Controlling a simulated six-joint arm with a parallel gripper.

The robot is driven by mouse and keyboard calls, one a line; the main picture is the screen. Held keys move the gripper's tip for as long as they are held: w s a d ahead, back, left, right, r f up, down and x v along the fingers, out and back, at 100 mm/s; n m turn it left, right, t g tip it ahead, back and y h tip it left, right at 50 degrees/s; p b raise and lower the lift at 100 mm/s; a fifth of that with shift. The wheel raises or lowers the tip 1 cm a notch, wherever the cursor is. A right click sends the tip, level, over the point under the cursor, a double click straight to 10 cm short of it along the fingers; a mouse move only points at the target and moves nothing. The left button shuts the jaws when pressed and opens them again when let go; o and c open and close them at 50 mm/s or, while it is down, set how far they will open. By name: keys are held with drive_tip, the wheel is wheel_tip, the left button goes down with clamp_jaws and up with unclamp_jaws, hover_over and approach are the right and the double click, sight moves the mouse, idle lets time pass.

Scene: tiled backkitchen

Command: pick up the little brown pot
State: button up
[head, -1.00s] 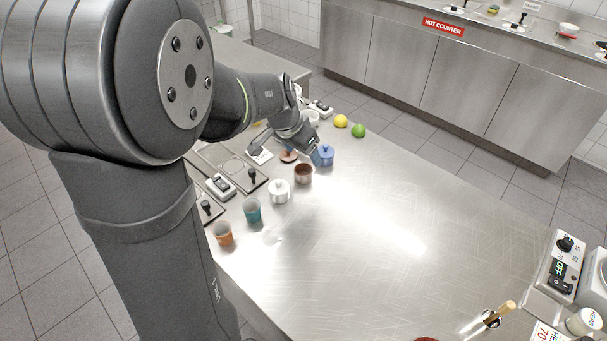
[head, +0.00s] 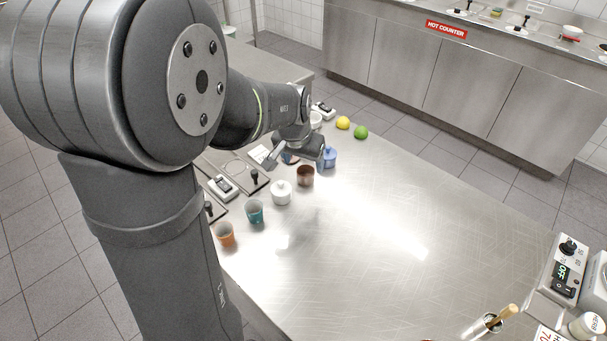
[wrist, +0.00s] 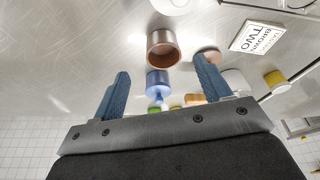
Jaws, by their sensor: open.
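The little brown pot (head: 305,176) stands upright on the steel counter, between a white lidded pot (head: 281,193) and a blue lidded pot (head: 329,158). In the wrist view the brown pot (wrist: 163,50) shows its open, empty-looking mouth just beyond the fingertips, roughly centred between them. My gripper (head: 295,162) is above and just behind the brown pot in the head view. Its two blue fingers (wrist: 161,66) are spread apart with nothing held. The blue pot also shows between the fingers in the wrist view (wrist: 157,82).
A teal cup (head: 254,211) and an orange cup (head: 225,234) continue the row toward the near left. A lemon (head: 343,122) and a lime (head: 361,132) lie at the far edge. A card (wrist: 258,38) lies beside the row.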

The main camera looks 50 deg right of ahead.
sight(305, 171)
drive_tip(key=shift+w+x, duration=0.2)
drive_tip(key=shift+x, duration=3.15)
drive_tip(key=shift+d+r, duration=0.1)
drive_tip(key=shift+d, duration=0.1)
drive_tip(key=c, duration=1.1)
drive_tip(key=shift+c, duration=0.2)
drive_tip(key=shift+r, duration=0.1)
